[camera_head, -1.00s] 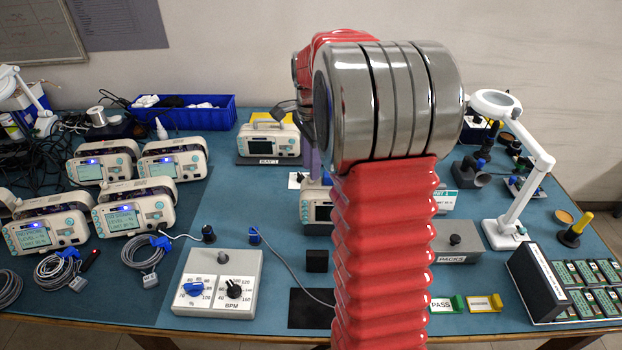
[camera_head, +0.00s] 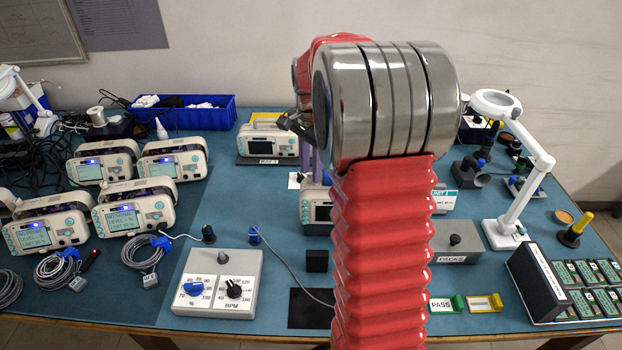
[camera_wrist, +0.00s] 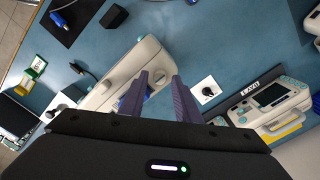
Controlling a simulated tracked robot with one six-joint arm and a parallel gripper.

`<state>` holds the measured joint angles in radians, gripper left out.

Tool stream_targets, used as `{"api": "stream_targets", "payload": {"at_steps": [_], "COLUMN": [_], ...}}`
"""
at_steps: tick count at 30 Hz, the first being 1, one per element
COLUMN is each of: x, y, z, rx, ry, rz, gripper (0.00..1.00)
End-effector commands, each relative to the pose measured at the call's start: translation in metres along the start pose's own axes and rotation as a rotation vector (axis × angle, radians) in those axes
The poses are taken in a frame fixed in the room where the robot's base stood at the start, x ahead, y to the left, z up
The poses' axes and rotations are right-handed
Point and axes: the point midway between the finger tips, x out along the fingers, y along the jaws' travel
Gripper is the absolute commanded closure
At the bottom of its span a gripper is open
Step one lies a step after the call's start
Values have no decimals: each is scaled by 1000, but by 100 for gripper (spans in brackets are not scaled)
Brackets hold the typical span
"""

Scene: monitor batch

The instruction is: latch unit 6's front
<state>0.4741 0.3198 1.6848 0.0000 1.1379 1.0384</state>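A white monitor unit (camera_head: 316,212) stands mid-bench, mostly hidden behind my arm in the head view. In the wrist view its pale body (camera_wrist: 146,54) lies under and beyond my fingers. I cannot read a unit number on it, and its front latch is not clear. My gripper (camera_wrist: 160,76) has two purple fingers spread apart with nothing seen held between them. A blue patch shows between the fingers lower down. Whether the fingers touch the unit is not clear. In the head view only a bit of a purple finger shows left of my arm.
Another unit (camera_head: 268,142) stands on the BAY 1 plate at the back. Several more units (camera_head: 135,207) with cables stand at left. A dial box (camera_head: 219,283) is front left, a PACKS box (camera_head: 455,242) and white lamp (camera_head: 507,228) right.

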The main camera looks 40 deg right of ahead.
Motion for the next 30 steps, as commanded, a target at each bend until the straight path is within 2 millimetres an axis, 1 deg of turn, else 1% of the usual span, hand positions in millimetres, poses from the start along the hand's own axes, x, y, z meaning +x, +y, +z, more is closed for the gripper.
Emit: {"api": "stream_targets", "payload": {"at_steps": [8,17,27,29,30], "x": [11,12,12,12,12], "y": [0,0,0,0,0], "z": [0,0,0,0,0], "rx": [0,0,0,0,1], "ry": [0,0,0,0,0], "rz": [0,-1,-1,-1,-1], "gripper": [70,71,95,99,99]}}
